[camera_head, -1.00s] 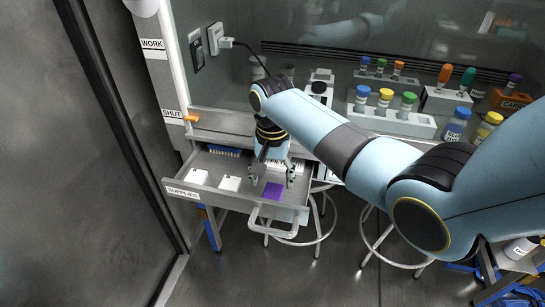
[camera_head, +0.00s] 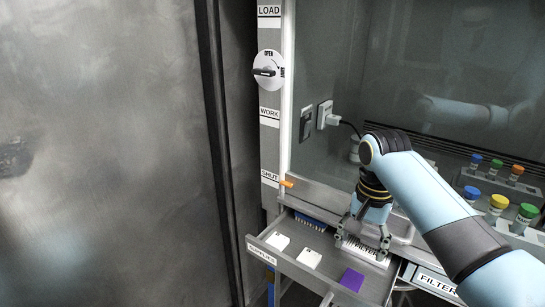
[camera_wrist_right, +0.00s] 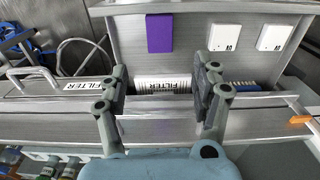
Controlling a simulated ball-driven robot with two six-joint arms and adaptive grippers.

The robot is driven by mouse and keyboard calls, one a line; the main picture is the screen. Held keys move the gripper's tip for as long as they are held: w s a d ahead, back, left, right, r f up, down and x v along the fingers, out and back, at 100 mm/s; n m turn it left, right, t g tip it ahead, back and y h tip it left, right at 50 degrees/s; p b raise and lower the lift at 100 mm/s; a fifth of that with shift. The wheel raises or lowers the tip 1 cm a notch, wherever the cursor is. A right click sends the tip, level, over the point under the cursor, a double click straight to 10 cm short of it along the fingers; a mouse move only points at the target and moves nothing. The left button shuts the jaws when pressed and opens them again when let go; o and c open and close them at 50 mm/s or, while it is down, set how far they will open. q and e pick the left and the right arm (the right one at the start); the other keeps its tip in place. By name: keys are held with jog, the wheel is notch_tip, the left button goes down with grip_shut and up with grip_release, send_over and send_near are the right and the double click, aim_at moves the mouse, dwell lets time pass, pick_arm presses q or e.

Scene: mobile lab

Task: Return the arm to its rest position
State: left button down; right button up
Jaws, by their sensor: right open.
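My right gripper (camera_head: 364,236) is open, its fingers pointing down over the back right of the open supplies drawer (camera_head: 318,284). Whether the fingers touch the box I cannot tell. My right arm reaches in from the lower right. My left gripper is in neither view.
The drawer also holds a purple box (camera_head: 352,279) and two white boxes (camera_head: 309,258). A white plug (camera_head: 326,116) is on the wall behind. Racked vials with coloured caps (camera_head: 496,205) stand right of my arm. A dark wall (camera_head: 100,150) fills the left.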

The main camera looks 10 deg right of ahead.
jog(key=s+n, duration=0.1)
jog(key=s, duration=0.1)
jog(key=s+f+n, duration=0.1)
jog(key=s, duration=0.4)
jog(key=shift+f+n+t, duration=0.15)
jog(key=shift+n+t, duration=0.25)
jog(key=s+a+r+n+t, duration=0.15)
jog(key=s+r+n, duration=0.25)
jog(key=s, duration=0.5)
jog(key=s+r+n+t, duration=0.2)
jog(key=s+r+n, duration=0.25)
jog(key=s, duration=0.45)
notch_tip(320, 180, down, 30)
jog(key=d+f+g+b, duration=0.1)
jog(key=d+g+b, duration=0.1)
jog(key=b, duration=0.3)
jog(key=s+d+f+m+g+b, duration=0.1)
jog(key=s+f+b, duration=0.3)
jog(key=s+f, duration=1.5)
jog(key=shift+s+d+f+h, duration=0.2)
jog(key=shift+s+f+h, duration=0.2)
jog(key=shift+f, duration=0.55)
